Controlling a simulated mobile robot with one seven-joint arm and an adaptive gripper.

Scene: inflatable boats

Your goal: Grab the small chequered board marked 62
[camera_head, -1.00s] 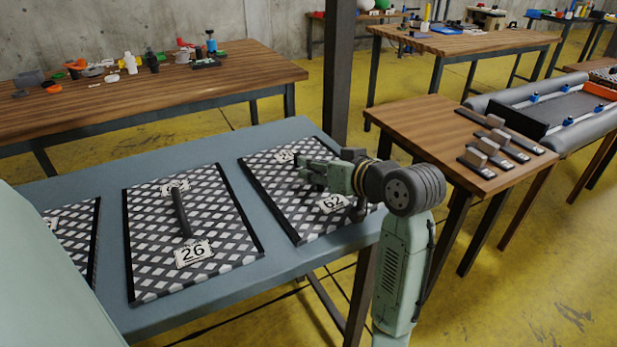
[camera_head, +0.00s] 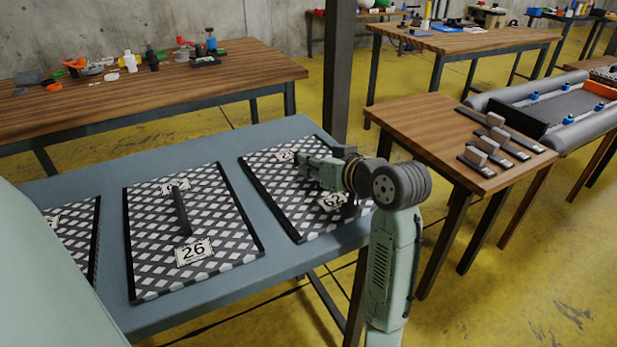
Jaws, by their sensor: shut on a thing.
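The chequered board marked 62 (camera_head: 290,203) lies flat on the blue-grey table, at the right end of a row of similar boards. Its 62 label (camera_head: 332,202) shows near its front edge and is partly covered by my arm. A second label (camera_head: 285,156) shows near its back edge. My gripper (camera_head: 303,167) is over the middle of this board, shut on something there. The held part, perhaps a handle like the one on the neighbouring board, is hidden behind the gripper.
A board marked 26 (camera_head: 150,235) with a dark upright handle (camera_head: 181,212) lies to the left. Another board (camera_head: 80,245) is partly hidden at the far left. A wooden table (camera_head: 430,122) with several small blocks stands right. A dark post (camera_head: 338,75) rises behind the blue-grey table (camera_head: 235,283).

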